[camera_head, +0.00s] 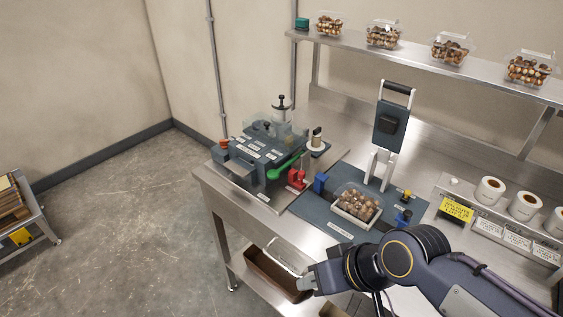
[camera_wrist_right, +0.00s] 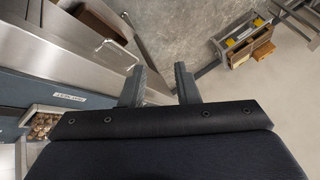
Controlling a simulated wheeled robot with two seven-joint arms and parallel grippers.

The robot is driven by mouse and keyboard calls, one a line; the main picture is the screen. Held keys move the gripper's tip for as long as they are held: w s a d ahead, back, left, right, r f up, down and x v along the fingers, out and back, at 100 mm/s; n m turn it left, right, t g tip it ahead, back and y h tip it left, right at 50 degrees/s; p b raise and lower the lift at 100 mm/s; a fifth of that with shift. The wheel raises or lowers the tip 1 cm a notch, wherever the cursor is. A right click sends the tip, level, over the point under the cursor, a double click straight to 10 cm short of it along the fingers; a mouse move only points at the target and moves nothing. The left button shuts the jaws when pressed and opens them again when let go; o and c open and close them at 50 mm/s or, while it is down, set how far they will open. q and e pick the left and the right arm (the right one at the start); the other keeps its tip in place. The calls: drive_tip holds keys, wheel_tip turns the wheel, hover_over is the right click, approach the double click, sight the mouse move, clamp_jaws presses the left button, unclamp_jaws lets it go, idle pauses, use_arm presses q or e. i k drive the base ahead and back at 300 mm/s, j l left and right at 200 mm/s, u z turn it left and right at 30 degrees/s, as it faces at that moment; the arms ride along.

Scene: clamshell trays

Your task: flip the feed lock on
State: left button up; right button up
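The grey machine (camera_head: 262,150) stands at the left end of the steel bench. It has several small labelled controls on top, a green lever (camera_head: 284,166) on its right side and a red part (camera_head: 297,179) at its front right. The labels are too small to read, so I cannot tell which part is the feed lock. My right gripper (camera_head: 303,281) is low at the bench's front edge, apart from the machine. In the right wrist view its two fingers (camera_wrist_right: 161,78) stand apart with nothing between them. My left gripper is not in view.
A clear tray of brown pieces (camera_head: 357,205) sits on the dark mat beside blue blocks and an upright press (camera_head: 391,125). Label rolls (camera_head: 489,190) are at right. Filled clamshells (camera_head: 383,35) line the shelf. A brown bin (camera_head: 272,272) is below the bench. Open floor lies left.

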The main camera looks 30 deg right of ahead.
sight(293, 179)
drive_tip(key=z, duration=0.35)
drive_tip(key=i+j+z, duration=0.1)
drive_tip(key=z, duration=0.25)
drive_tip(key=i+j+z, duration=0.15)
drive_tip(key=z, duration=0.2)
drive_tip(key=i+j+z, duration=0.15)
drive_tip(key=z, duration=0.25)
drive_tip(key=i+j, duration=0.15)
drive_tip(key=j, duration=0.2)
drive_tip(key=i+j+z, duration=0.15)
drive_tip(key=j, duration=0.15)
drive_tip(key=i+j, duration=0.15)
drive_tip(key=j, duration=0.2)
drive_tip(key=i+j+z, duration=0.1)
drive_tip(key=j, duration=0.25)
